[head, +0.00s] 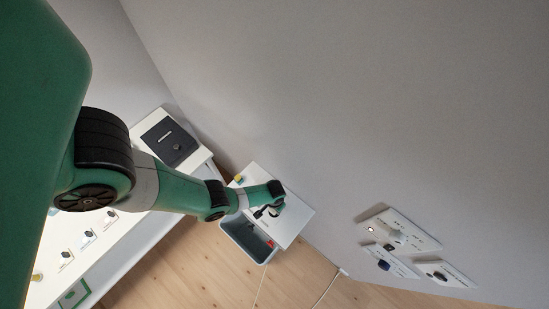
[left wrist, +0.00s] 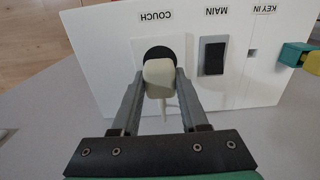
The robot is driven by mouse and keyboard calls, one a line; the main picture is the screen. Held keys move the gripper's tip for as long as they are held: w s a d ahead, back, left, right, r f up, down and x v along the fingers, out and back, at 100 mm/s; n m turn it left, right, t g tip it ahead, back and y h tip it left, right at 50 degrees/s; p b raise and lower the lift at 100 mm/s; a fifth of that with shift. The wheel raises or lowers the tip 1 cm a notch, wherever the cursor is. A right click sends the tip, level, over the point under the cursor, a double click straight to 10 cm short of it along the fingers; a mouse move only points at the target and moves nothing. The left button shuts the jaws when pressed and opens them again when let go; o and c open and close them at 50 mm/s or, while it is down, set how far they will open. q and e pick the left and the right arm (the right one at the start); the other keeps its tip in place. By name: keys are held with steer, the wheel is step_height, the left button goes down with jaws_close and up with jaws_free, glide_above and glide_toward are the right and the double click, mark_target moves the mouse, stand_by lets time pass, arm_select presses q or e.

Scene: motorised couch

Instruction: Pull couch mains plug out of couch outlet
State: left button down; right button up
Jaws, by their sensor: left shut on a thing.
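The couch mains plug (left wrist: 158,76) is cream-coloured, with its cord hanging toward me in the left wrist view. It is between the fingers of my left gripper (left wrist: 159,88), which is shut on it. The plug is in front of the round black couch outlet (left wrist: 157,53), under the upside-down label COUCH. The plug covers part of the outlet, so I cannot tell whether its pins are seated. In the head view my left gripper (head: 267,210) is at the white outlet box (head: 293,218), and the plug is too small to make out. My right gripper is not in view.
A black MAIN switch (left wrist: 213,56) and a KEY IN slot (left wrist: 252,53) are beside the outlet. A teal and yellow piece (left wrist: 295,57) sticks out at the box's right end. A grey bin (head: 245,243) is close by. White wall panels (head: 400,232) are at the right.

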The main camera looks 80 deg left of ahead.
arm_select(q)
steer(key=shift+r+p, duration=1.1)
steer(key=shift+r, duration=0.15)
